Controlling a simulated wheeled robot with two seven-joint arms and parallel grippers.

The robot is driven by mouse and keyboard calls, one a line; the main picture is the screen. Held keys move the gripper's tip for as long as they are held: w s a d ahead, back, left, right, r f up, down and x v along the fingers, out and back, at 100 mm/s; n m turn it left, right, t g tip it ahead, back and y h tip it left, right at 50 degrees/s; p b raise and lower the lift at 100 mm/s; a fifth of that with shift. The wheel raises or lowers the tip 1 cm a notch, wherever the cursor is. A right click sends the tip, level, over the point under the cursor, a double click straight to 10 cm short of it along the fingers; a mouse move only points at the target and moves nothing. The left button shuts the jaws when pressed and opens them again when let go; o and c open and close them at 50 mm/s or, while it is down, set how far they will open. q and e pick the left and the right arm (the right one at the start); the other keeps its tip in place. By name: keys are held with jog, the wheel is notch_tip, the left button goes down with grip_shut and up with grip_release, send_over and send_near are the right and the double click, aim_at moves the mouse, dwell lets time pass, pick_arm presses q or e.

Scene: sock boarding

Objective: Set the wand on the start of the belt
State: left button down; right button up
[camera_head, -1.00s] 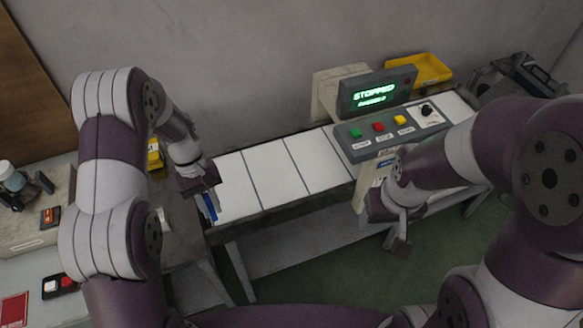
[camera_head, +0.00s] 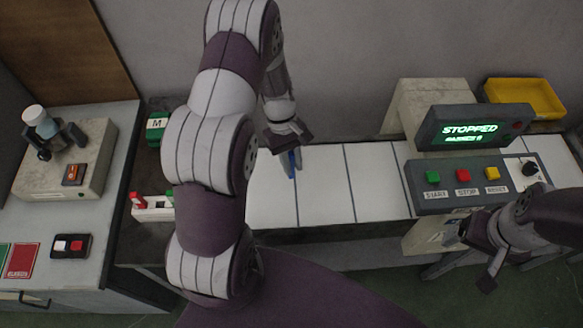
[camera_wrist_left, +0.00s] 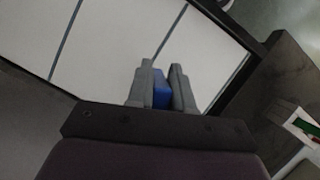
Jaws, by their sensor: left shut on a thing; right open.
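My left gripper (camera_head: 290,150) is over the left end of the white belt (camera_head: 325,190). It is shut on a blue thing, likely the wand (camera_head: 291,165); only a small blue part of it shows in the head view. In the left wrist view the blue part of the wand (camera_wrist_left: 162,95) sits between the two grey fingers (camera_wrist_left: 163,85), with the belt (camera_wrist_left: 115,50) beyond them. I cannot tell whether the wand touches the belt. My right gripper (camera_head: 480,262) is open and empty, low in front of the control panel.
A panel (camera_head: 478,185) has green, red and yellow buttons; the display (camera_head: 470,128) reads STOPPED. A yellow tray (camera_head: 525,97) is behind it. At left are a bench with a device (camera_head: 62,158), a switch box (camera_head: 70,246) and a red-and-white holder (camera_head: 152,207).

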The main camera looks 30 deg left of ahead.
pick_arm(q)
notch_tip(320, 180, down, 4)
jog(key=shift+s+r+p, duration=0.15)
jog(key=shift+p, duration=0.2)
jog(key=shift+f, duration=0.3)
jog(key=c, duration=1)
grip_release()
jog(key=shift+r, duration=0.1)
